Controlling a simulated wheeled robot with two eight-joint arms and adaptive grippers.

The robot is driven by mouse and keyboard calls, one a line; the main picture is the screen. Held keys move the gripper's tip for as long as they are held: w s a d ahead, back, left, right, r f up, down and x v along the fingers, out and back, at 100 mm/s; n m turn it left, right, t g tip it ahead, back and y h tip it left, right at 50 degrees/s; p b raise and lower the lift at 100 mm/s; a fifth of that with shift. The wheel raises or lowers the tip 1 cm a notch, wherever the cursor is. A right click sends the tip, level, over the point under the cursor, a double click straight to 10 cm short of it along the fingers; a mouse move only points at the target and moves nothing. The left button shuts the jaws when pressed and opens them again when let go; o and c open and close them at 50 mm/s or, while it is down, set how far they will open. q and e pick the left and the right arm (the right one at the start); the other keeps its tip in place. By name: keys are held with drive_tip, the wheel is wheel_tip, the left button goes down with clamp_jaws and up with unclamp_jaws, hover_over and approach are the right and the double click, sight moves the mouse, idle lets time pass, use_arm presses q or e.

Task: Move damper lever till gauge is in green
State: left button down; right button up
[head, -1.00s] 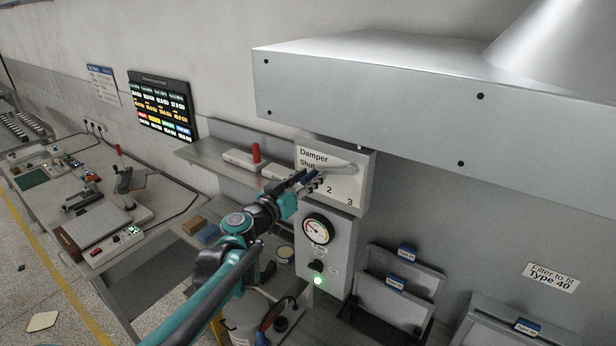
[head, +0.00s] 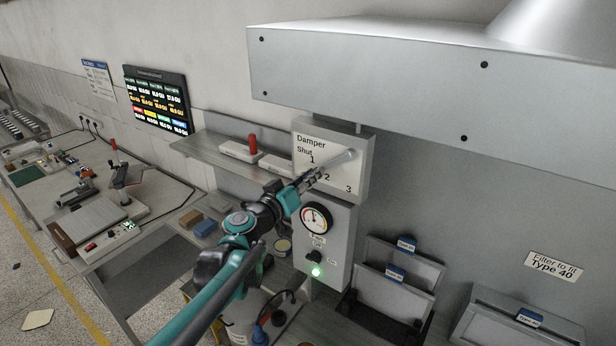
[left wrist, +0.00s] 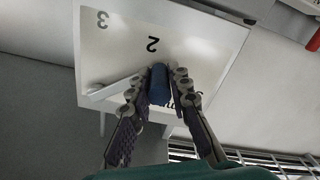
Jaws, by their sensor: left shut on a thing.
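The white damper panel (head: 331,182) hangs below the hood, marked Shut, 1, 2 and 3. A pale damper lever (head: 345,157) runs from its right side down-left, its outer end between marks 1 and 2. My left gripper (head: 312,178) is shut on the lever's outer end. In the left wrist view the lever's blue grip (left wrist: 158,86) sits between the two fingers (left wrist: 159,76), with its pale arm (left wrist: 116,88) to the left. The round gauge (head: 316,217) is below the panel; its needle is too small to read surely. My right gripper is not in view.
A green lamp (head: 316,271) glows below the gauge. The metal hood (head: 370,85) overhangs above right. A shelf (head: 205,150) with a red-handled item (head: 253,144) is left of the panel. Filter holders (head: 400,270) stand to the lower right.

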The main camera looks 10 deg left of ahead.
use_arm(q)
drive_tip(key=c, duration=1.4)
unclamp_jaws()
drive_tip(key=v, duration=1.2)
drive_tip(key=shift+a, duration=0.1)
